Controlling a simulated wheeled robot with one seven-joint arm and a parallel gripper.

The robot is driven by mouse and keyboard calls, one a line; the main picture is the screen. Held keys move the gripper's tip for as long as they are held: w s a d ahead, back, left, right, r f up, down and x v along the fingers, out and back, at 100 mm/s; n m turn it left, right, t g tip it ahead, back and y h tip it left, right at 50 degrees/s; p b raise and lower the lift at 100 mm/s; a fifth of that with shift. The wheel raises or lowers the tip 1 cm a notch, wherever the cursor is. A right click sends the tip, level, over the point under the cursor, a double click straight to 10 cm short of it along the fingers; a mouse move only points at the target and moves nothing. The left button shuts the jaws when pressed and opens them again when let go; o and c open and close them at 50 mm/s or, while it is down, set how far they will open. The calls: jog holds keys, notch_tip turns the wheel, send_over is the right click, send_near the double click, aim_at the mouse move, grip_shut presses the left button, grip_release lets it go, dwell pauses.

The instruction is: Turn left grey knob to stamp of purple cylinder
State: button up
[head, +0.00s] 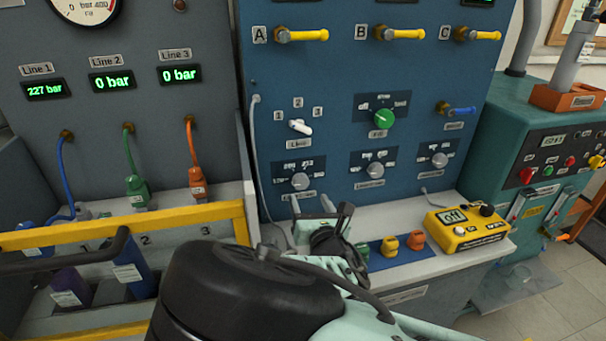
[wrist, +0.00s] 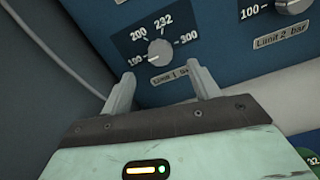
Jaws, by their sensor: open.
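The left grey knob (head: 300,181) is on the lower left of the blue panel, above a "Limit 1 bar" label. In the wrist view the knob (wrist: 159,50) has marks around it, including 200, 232 and 300; its pointer appears to face left, toward the lowest mark. My gripper (wrist: 161,78) is open and empty, its fingers apart below the knob and not around it. In the head view my gripper (head: 322,210) is just below the panel's lower part. The purple cylinder (head: 72,285) stands in the rack at lower left; its white label is too small to read.
Two more grey knobs (head: 376,170) (head: 440,160) sit to the right. A white selector (head: 300,126) and green knob (head: 383,119) are above. A yellow device (head: 468,228) and small colored fittings lie on the ledge. A yellow rail (head: 120,230) crosses the rack. A grey hose (head: 258,160) hangs left.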

aim_at(302, 184)
jog(key=p+x, duration=0.1)
jog(key=x, duration=0.7)
jog(key=c, duration=1)
